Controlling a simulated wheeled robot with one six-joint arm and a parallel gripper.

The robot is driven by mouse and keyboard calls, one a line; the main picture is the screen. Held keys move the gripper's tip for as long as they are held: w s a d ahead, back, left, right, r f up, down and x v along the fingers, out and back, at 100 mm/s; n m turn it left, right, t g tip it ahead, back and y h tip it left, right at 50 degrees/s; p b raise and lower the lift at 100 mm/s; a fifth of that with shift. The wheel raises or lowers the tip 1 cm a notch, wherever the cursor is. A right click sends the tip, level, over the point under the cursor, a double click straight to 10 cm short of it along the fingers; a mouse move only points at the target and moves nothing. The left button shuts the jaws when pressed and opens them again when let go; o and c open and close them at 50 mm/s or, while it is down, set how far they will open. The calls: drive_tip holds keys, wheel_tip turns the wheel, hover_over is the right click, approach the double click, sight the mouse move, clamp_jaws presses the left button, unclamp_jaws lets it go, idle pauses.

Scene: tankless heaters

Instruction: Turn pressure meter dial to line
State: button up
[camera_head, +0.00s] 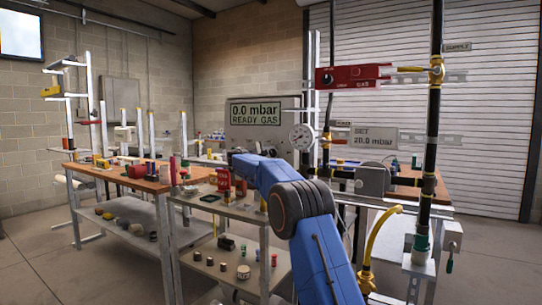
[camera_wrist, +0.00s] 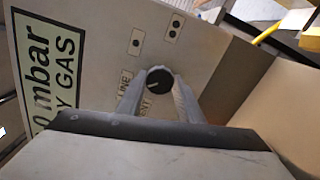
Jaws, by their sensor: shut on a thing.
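The pressure meter (camera_head: 268,143) is a grey panel whose screen reads "0.0 mbar READY GAS" in the head view. In the wrist view the panel (camera_wrist: 105,30) looks tilted, with part of its green screen (camera_wrist: 48,60) at left. The round black dial (camera_wrist: 160,78) has a pale mark, but I cannot tell exactly which label it points to. The LINE label (camera_wrist: 125,85) and a partly hidden label ending in "ENT" lie beside it. My gripper (camera_wrist: 160,84) is shut on the dial, one finger on each side. In the head view my blue arm hides the dial.
A round gauge (camera_head: 301,137) and a red regulator (camera_head: 338,76) stand right of the meter among pipes. A yellow hose (camera_head: 378,232) and a dark vertical pipe (camera_head: 432,130) are near my arm. A wooden bench (camera_head: 140,180) and a shelf cart (camera_head: 225,207) with small parts stand left.

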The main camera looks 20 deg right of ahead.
drive_tip(key=shift+f+m, duration=0.1)
drive_tip(key=shift+m, duration=1.2)
drive_tip(key=o, duration=1.1)
drive_tip(key=shift+c, duration=0.2)
drive_tip(key=shift+a, duration=0.1)
drive_tip(key=v, duration=1.7)
drive_tip(key=shift+s, duration=0.2)
drive_tip(key=shift+a, duration=0.1)
